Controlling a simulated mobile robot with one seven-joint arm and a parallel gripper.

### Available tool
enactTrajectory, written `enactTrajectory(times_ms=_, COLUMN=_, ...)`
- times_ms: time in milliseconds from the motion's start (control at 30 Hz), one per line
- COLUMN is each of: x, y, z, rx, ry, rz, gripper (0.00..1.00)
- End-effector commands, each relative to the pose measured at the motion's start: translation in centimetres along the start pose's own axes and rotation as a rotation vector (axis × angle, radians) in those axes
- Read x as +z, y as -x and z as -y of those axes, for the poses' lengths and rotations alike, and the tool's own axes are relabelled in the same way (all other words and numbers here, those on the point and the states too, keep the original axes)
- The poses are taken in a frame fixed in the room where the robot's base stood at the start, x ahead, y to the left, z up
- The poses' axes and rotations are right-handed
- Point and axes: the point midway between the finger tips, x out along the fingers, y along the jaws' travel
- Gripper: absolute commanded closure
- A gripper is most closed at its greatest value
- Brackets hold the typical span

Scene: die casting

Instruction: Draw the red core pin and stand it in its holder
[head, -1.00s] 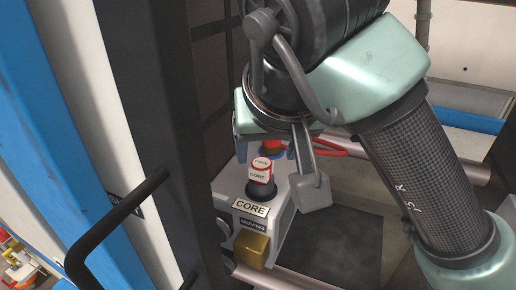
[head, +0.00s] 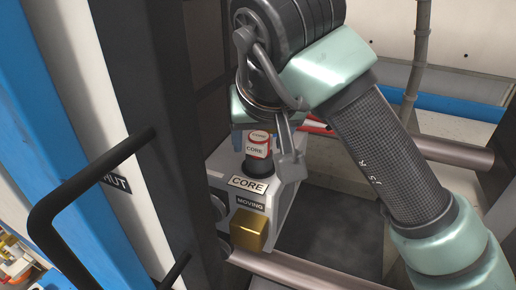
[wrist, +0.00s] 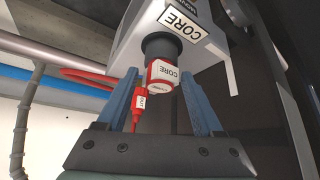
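The red core pin (head: 258,151), with a white band marked CORE, stands in a dark collar (head: 259,166) on top of the grey block labelled CORE. In the wrist view the core pin (wrist: 162,78) shows between my gripper's two blue fingers, with its collar (wrist: 161,46) beyond. My gripper (wrist: 158,82) is open, with gaps on both sides of the pin. In the head view my wrist hangs just above and behind the pin and hides most of the fingers. I cannot make out the pin's holder in any view.
A second, thinner red piece with a white tag (wrist: 140,98) is close to the left finger in the wrist view, by a red hose (wrist: 85,77). A brass block (head: 249,229) sits on the grey block's front. A dark door edge and black handle (head: 95,175) stand at left.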

Motion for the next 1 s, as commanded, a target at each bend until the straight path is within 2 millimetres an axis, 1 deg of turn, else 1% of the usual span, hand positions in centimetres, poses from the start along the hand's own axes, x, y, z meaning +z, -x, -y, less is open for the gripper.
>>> enactTrajectory(times_ms=33, x=0.00, y=0.01, z=0.00, rx=0.000, ry=0.000, rz=0.000, gripper=0.43)
enactTrajectory(times_ms=167, x=0.00, y=0.02, z=0.00, rx=0.000, ry=0.000, rz=0.000, gripper=0.66)
enactTrajectory(times_ms=200, x=0.00, y=0.02, z=0.00, rx=0.000, ry=0.000, rz=0.000, gripper=0.73)
enactTrajectory(times_ms=267, x=0.01, y=0.01, z=0.01, rx=0.000, ry=0.000, rz=0.000, gripper=0.84)
enactTrajectory(times_ms=300, x=0.01, y=0.01, z=0.01, rx=0.000, ry=0.000, rz=0.000, gripper=0.91)
enactTrajectory(times_ms=367, x=0.01, y=0.01, z=0.01, rx=0.000, ry=0.000, rz=0.000, gripper=1.00)
enactTrajectory(times_ms=1000, x=-0.38, y=0.52, z=-0.04, rx=0.001, ry=0.000, rz=-0.003, gripper=1.00)
